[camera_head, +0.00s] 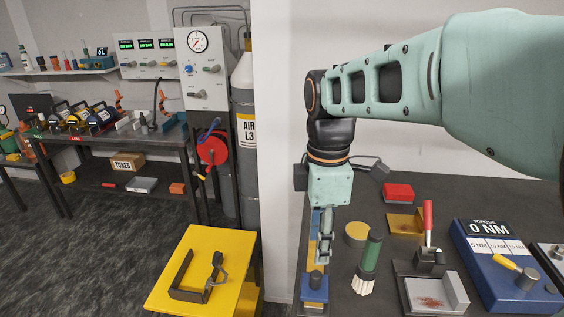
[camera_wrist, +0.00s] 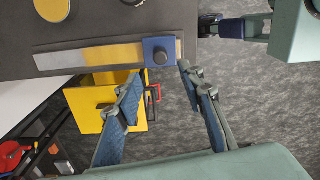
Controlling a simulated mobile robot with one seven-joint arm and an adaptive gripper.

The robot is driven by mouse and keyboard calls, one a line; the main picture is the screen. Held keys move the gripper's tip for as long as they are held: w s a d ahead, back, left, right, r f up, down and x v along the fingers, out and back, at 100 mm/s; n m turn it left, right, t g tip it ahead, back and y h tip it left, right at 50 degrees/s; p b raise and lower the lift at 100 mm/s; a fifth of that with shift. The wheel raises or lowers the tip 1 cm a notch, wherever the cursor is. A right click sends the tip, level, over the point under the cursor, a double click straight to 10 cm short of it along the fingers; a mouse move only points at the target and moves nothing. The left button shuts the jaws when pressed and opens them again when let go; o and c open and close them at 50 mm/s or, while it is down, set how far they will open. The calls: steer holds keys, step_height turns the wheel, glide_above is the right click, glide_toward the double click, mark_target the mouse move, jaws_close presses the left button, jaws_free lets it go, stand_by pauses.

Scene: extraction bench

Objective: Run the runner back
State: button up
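The runner is a blue block with a dark round knob (camera_wrist: 160,55) on a flat rail with a yellow strip (camera_wrist: 112,54). In the wrist view it sits near the rail's right end. In the head view the runner (camera_head: 315,287) is at the near end of the rail (camera_head: 311,231). My gripper (camera_wrist: 159,76) is open and empty, its two blue-padded fingers apart, with the runner showing just beyond the fingertips. In the head view my gripper (camera_head: 324,250) points down over the rail, behind the runner. Its height above the rail is hard to tell.
Right of the rail stand a green cylinder with white rods (camera_head: 368,263), a yellow disc (camera_head: 356,233), a red-handled clamp (camera_head: 428,225) and a blue torque unit (camera_head: 505,268). A yellow stand (camera_head: 207,244) is at lower left, beyond the bench edge.

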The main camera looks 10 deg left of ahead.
mark_target(315, 274)
step_height(315, 274, down, 10)
steer(key=shift+s+a+f, duration=0.1)
steer(key=shift+s, duration=0.05)
stand_by(0.3)
steer(key=shift+c, duration=0.4)
jaws_close()
